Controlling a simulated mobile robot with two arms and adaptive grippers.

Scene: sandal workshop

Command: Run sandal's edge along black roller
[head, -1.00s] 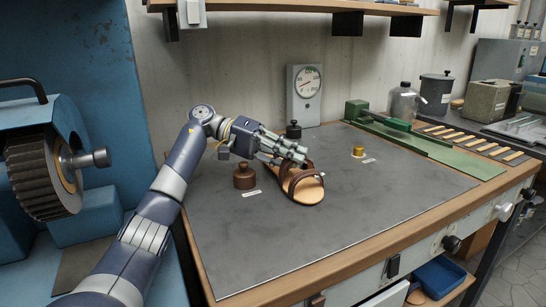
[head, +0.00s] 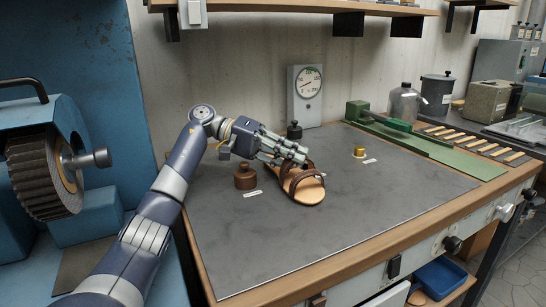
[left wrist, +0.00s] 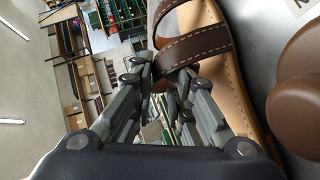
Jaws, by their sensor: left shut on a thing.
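The tan sandal with brown straps (head: 304,190) lies on the grey bench top, sole down as far as I can tell. In the left wrist view its stitched brown strap (left wrist: 196,45) and tan sole edge (left wrist: 245,100) are close up. My left gripper (head: 300,156) is shut on the sandal at its strap, on the far side of the sandal. In the left wrist view its fingers (left wrist: 157,72) meet at the strap. The black ribbed roller (head: 42,178) is on the blue machine at the left, apart from the sandal. My right gripper is out of view.
A brown knobbed weight (head: 245,177) stands left of the sandal, close to my left gripper. A black weight (head: 294,130) and a dial gauge (head: 306,96) are behind it. A small brass weight (head: 359,152) is to the right. The front of the bench top (head: 290,245) is clear.

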